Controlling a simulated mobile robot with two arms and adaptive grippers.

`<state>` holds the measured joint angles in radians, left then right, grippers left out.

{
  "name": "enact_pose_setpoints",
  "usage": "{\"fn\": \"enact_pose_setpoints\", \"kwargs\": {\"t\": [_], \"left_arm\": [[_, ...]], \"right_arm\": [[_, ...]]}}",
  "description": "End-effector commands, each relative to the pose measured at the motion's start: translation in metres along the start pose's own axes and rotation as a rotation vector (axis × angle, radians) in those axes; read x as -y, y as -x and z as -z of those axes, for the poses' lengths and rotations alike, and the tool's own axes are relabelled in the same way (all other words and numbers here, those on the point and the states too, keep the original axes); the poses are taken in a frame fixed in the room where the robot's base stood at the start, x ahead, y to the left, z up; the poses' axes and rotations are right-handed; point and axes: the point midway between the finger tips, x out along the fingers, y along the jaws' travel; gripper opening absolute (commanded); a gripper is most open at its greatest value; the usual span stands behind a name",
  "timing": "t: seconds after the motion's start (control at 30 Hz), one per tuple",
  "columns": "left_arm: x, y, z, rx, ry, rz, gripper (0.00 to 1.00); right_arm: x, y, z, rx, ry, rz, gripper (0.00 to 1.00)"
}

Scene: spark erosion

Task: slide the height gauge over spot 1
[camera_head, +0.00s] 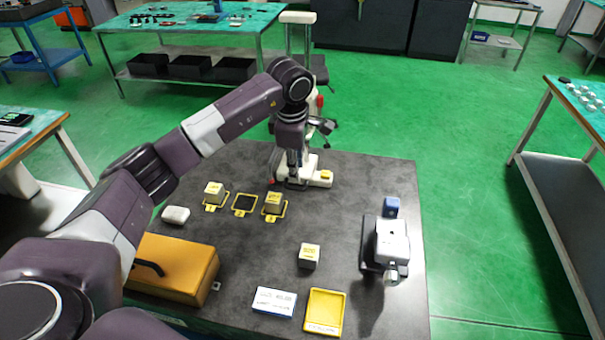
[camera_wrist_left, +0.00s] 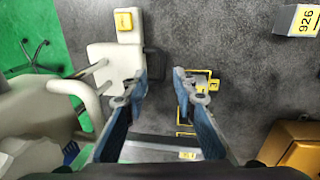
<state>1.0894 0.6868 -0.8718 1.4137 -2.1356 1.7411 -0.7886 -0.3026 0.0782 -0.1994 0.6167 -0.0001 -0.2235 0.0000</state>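The height gauge (camera_head: 302,165) is a tall white stand at the back edge of the dark table, with a yellow pad on its base. In the left wrist view its white body (camera_wrist_left: 112,62) fills the left side. My left gripper (camera_head: 292,182) is low at the gauge's front. Its fingers (camera_wrist_left: 160,85) are apart, with no clear grip on anything; contact with the gauge cannot be told. Spot 1 (camera_head: 209,208) is the leftmost yellow frame, with a cream block (camera_head: 214,190) on it. The middle frame (camera_head: 244,204) is empty. The right gripper is not in view.
The right frame (camera_head: 275,212) holds another block (camera_head: 274,199). A loose block (camera_head: 309,256), a yellow tray (camera_head: 324,312), a white-blue box (camera_head: 274,302), an orange case (camera_head: 175,267) and a white-topped device (camera_head: 388,240) stand nearer. Bare tabletop lies between them.

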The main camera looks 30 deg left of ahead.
Motion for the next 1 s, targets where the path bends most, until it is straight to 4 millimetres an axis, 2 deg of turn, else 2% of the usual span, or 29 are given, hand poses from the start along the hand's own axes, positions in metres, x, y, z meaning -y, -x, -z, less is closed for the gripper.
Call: {"fn": "enact_pose_setpoints", "kwargs": {"t": [0.2, 0.4, 0.53, 0.77, 0.87, 1.0], "left_arm": [[0.001, -0.033, 0.0, 0.0, 0.001, 0.006, 0.26], [0.001, -0.06, 0.0, 0.0, 0.001, 0.003, 0.26], [0.0, -0.068, -0.001, 0.001, 0.0, 0.001, 0.26], [0.0, -0.07, 0.0, 0.001, 0.0, 0.0, 0.26], [0.0, -0.069, 0.0, 0.001, 0.0, 0.0, 0.18], [0.0, -0.069, 0.0, 0.0, 0.0, 0.0, 0.03]], "right_arm": [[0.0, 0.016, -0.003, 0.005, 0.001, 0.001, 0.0], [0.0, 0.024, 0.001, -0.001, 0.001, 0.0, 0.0], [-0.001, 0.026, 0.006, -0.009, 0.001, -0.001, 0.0], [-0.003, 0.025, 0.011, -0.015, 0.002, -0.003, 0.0], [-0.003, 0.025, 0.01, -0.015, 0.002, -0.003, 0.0], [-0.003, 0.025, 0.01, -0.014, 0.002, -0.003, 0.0]]}}
